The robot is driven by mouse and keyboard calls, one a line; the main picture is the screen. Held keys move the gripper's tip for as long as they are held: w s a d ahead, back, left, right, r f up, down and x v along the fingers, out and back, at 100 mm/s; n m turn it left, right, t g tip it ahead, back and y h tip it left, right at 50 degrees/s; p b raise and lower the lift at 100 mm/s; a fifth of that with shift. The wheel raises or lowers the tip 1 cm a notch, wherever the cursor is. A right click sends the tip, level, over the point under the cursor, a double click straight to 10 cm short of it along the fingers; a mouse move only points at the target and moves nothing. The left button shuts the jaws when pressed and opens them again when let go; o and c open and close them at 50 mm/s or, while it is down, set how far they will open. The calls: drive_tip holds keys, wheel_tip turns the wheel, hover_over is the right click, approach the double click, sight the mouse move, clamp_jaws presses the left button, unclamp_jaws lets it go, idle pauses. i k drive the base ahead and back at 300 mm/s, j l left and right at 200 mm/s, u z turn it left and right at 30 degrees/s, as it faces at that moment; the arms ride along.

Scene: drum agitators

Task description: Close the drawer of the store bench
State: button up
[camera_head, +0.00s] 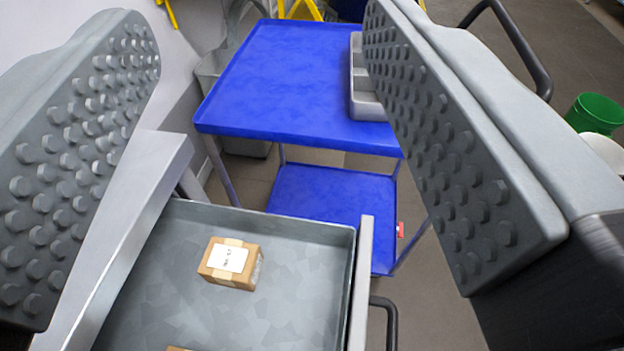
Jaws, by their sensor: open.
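The drawer (300,305) is open, a grey metal tray seen from above in the lower middle of the view. Its front panel (361,270) stands on the right side, with a dark bar handle (388,318) on its outer face. A small cardboard box (230,262) with a white label lies in the drawer, and part of another brown item shows at the bottom edge. The grey bench edge (150,185) shows to the left of the drawer. My gripper (262,130) is open and empty, its two studded fingers wide apart above the drawer. It touches nothing that I can see.
A blue two-shelf cart (290,75) stands just beyond the drawer, with a grey compartment tray (365,85) on top. A grey bin stands behind the cart at left. A green bucket (597,112) is at far right. Bare floor shows right of the drawer handle.

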sight(311, 292)
drive_tip(key=k+l, duration=0.1)
drive_tip(key=k, duration=0.4)
drive_tip(key=k+l, duration=0.1)
drive_tip(key=k, duration=0.35)
